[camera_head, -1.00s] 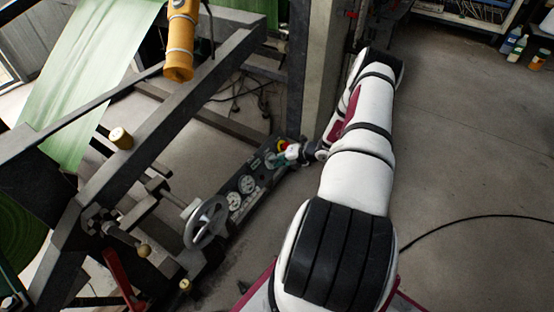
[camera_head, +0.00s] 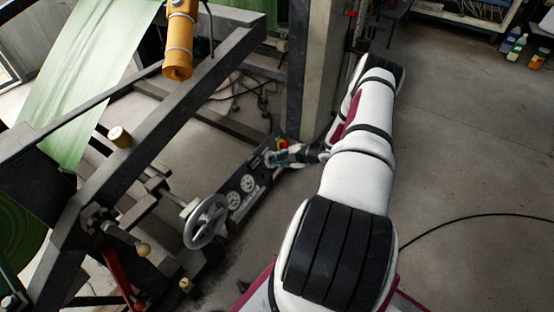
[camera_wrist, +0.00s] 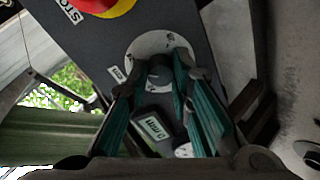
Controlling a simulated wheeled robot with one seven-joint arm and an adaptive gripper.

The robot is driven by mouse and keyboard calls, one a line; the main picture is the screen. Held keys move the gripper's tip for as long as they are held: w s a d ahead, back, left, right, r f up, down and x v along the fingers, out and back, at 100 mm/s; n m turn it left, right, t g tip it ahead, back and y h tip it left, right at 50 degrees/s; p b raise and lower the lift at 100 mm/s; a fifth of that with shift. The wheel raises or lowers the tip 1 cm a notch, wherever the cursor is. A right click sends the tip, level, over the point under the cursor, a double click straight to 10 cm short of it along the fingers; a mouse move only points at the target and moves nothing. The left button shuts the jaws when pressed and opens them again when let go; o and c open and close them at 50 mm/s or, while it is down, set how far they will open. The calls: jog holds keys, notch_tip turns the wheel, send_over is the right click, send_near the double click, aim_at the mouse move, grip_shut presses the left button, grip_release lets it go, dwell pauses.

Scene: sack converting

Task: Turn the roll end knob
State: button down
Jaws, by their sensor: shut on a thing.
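The knob (camera_wrist: 158,74) is dark and sits at the centre of a round white dial plate (camera_wrist: 146,48) on a dark control panel. In the wrist view, the teal fingers of my gripper (camera_wrist: 157,75) stand on both sides of the knob, shut on it. In the head view, my gripper (camera_head: 272,158) is at the upper end of the control panel (camera_head: 246,184); the knob is hidden there by the fingers and wrist.
A red and yellow stop button (camera_wrist: 100,5) is close to the knob. A digital display (camera_wrist: 154,127) lies below it. A handwheel (camera_head: 206,222) and gauges are farther down the panel. A concrete pillar (camera_head: 322,70) stands behind, and open floor lies right.

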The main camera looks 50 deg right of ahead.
jog(key=shift+d+f+m, duration=0.1)
jog(key=shift+m, duration=0.5)
jog(key=shift+s, duration=0.1)
jog(key=c, duration=1.4)
grip_release()
jog(key=v, duration=1.2)
